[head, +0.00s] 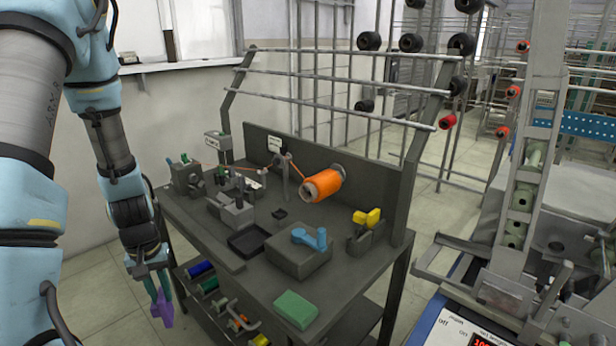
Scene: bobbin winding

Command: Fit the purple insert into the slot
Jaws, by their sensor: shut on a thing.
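My gripper (158,284) hangs pointing down at the lower left, in front of the left edge of the bench and apart from it. Its teal fingers are shut on the purple insert (163,313), which shows below the fingertips. The fingers hide part of the insert. The slot cannot be made out for certain. A small dark square (279,213) lies on the bench top, and a dark shallow tray (248,240) is left of it; I cannot tell whether either is the slot.
The grey bench (215,253) carries an orange spool (322,185), a block with a blue handle (309,238), a yellow part (367,217), a green pad (296,309) and metal fixtures (237,213). Coloured spools (200,269) lie on the lower shelf. A machine stands right.

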